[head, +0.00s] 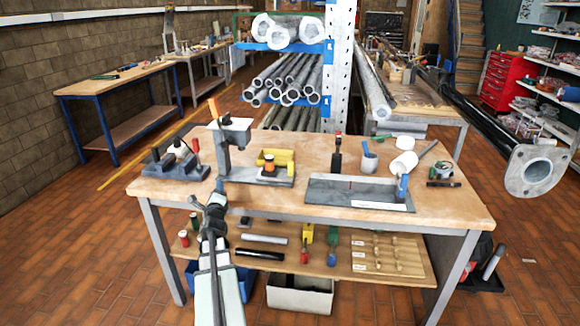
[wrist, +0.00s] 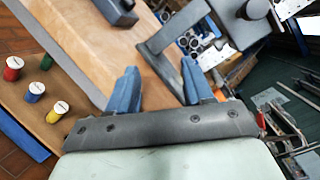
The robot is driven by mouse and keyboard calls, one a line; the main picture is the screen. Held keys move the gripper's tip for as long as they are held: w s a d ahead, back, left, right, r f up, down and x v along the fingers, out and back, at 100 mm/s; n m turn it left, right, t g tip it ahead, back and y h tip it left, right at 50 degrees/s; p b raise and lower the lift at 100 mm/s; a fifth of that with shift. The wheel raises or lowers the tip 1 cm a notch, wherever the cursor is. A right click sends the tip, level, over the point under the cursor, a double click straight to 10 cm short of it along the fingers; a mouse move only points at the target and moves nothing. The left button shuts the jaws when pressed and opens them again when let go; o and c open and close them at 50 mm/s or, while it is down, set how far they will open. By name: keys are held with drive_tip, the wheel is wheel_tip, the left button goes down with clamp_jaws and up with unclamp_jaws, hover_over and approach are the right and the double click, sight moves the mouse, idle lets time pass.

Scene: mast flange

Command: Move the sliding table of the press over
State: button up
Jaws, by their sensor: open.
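The press (head: 233,132) stands on the workbench, left of centre, with a grey column and head and an orange lever (head: 213,108). Its flat grey base (head: 284,181) runs to the right. A yellow angled block (head: 284,157) sits on that base, with a small orange and black cylinder (head: 268,162) beside it. I cannot tell which part is the sliding table. My gripper (head: 208,203) is open and empty, at the bench's front edge, in front of the press. In the wrist view, my gripper (wrist: 158,85) shows its blue fingers apart, with a grey frame, apparently the press, beyond them.
A dark vise-like fixture (head: 176,165) stands left of the press. A grey tray-like fixture (head: 335,190) lies to the right, with a mug (head: 369,161) behind it. The lower shelf (head: 340,262) holds spools, rods and tools. Bare wood lies along the bench's front right (head: 450,208).

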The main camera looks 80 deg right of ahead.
sight(290, 166)
drive_tip(key=s+d+r+m+g, duration=0.1)
drive_tip(key=s, duration=0.1)
drive_tip(key=s+d+r+m+g+h, duration=0.1)
drive_tip(key=s+m, duration=0.1)
drive_tip(key=s, duration=0.1)
drive_tip(key=s+d+r+m, duration=0.1)
drive_tip(key=s, duration=0.2)
drive_tip(key=shift+s+d+r+m+g+h, duration=0.25)
drive_tip(key=shift+d+m+g+h, duration=0.05)
drive_tip(key=shift+d+m+g, duration=0.1)
drive_tip(key=s+d+m+g, duration=0.1)
drive_tip(key=s+m, duration=0.2)
drive_tip(key=s, duration=0.2)
drive_tip(key=s+d+f+m+g, duration=0.1)
drive_tip(key=s+m, duration=0.3)
drive_tip(key=s, duration=0.1)
drive_tip(key=s+d+m+g, duration=0.1)
drive_tip(key=s+m, duration=0.2)
drive_tip(key=s, duration=0.3)
drive_tip(key=shift+s+f+m+y, duration=0.1)
drive_tip(key=shift+f+m+y, duration=0.15)
drive_tip(key=shift+m+y, duration=0.15)
drive_tip(key=d, duration=1.3)
drive_tip(key=shift+d, duration=0.35)
clamp_jaws()
